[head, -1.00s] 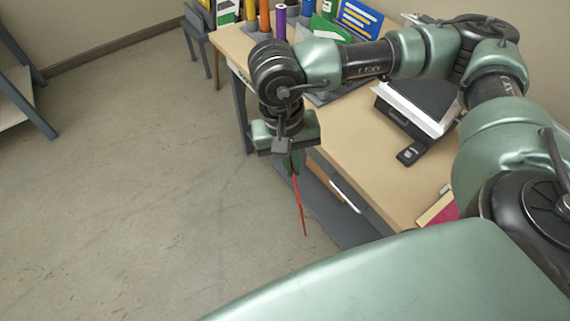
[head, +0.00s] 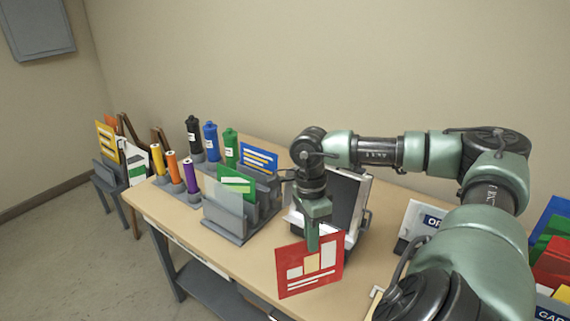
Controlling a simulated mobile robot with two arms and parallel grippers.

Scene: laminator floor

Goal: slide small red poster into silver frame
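The small red poster (head: 296,282), with white and cream blocks and lines, hangs upright, slightly tilted, in my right gripper (head: 312,243). The gripper is shut on its upper part and holds it in front of the middle of the table, facing the camera. Behind the gripper stands a leaning dark panel with a silver-grey rim (head: 366,200), which looks like the silver frame. My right gripper and the poster partly hide its lower left. The poster is apart from it, as far as I can see. My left gripper is not in view.
A grey slotted rack (head: 228,222) holds green and blue cards on the tan table (head: 262,262). Coloured bottles and rolls (head: 174,167) stand left of it. A white sign (head: 419,222) and several coloured folders (head: 556,262) are at right. The table's front left is clear.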

